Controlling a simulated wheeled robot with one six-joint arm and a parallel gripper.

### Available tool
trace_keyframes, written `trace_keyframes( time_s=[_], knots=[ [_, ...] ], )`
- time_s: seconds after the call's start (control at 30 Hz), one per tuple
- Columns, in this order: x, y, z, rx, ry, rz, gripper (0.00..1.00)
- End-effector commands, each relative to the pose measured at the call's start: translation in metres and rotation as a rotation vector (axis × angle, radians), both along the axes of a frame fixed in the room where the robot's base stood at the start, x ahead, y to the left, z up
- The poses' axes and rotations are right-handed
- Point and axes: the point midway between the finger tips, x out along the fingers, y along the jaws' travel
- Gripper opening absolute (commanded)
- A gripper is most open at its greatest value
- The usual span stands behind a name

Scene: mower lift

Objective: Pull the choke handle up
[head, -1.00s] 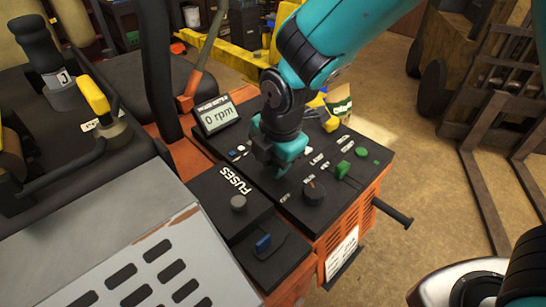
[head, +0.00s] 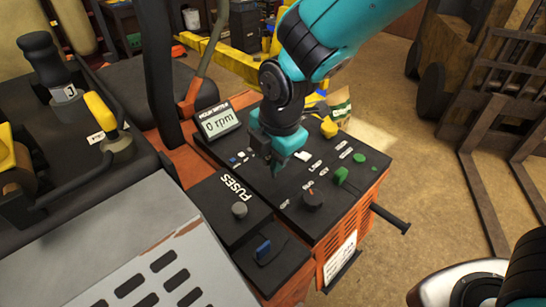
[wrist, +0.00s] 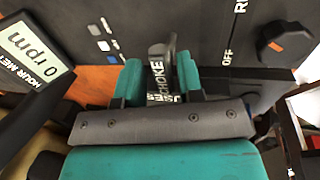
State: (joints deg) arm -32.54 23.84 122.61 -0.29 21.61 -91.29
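The choke handle (wrist: 158,68), a dark upright piece with "CHOKE" in white letters, shows in the wrist view between the two teal fingers of my gripper (wrist: 161,82). The fingers stand apart on either side of it, with a narrow gap showing; firm contact cannot be made out. In the head view my gripper (head: 278,158) is over the black control panel (head: 262,185), and it hides the choke handle there. The handle's lower part is hidden behind my gripper in the wrist view.
An rpm display (head: 218,123) stands left of my gripper. An orange-marked dial (head: 313,198), a green switch (head: 341,175) and a yellow knob (head: 329,128) sit to the right. A fuse box (head: 230,208) and a blue switch (head: 263,247) lie nearer.

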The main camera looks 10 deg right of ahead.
Motion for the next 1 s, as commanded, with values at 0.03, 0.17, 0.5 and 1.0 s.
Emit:
trace_keyframes(
  time_s=[0.03,0.17,0.5,1.0],
  knots=[
    [-0.001,0.0,0.0,-0.002,0.002,0.0,0.42],
    [-0.001,-0.001,-0.001,-0.004,0.006,0.0,0.42],
    [-0.005,-0.003,0.019,-0.002,0.002,0.0,0.42],
    [-0.025,-0.017,0.137,-0.001,0.002,-0.001,0.42]
  ],
)
